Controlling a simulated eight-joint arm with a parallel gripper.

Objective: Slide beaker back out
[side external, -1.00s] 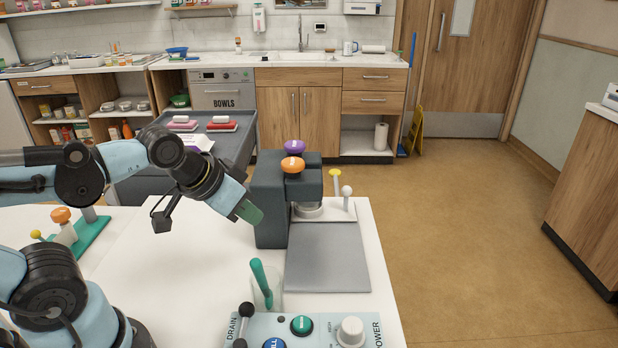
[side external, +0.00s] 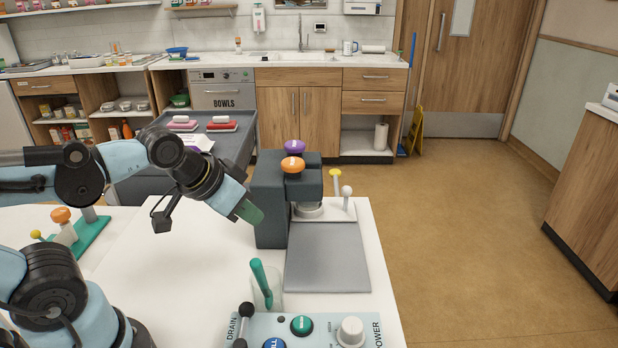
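A dark grey machine (side external: 270,210) with a purple knob (side external: 294,147) and an orange knob (side external: 292,164) stands on the white table. A pale round piece (side external: 308,210) sits under its overhanging head; I cannot tell if it is a beaker. A clear beaker-like vessel (side external: 275,297) with a green rod (side external: 262,280) in it stands nearer the camera, behind the control panel. My gripper (side external: 250,213) points down and right, its green tip close to the machine's left side and well apart from the clear vessel. Its finger gap is hidden from this angle.
A grey plate (side external: 328,260) lies in front of the machine. Yellow-topped and white-topped levers (side external: 347,191) stand at its right. A control panel (side external: 315,332) with buttons and a knob fills the front edge.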

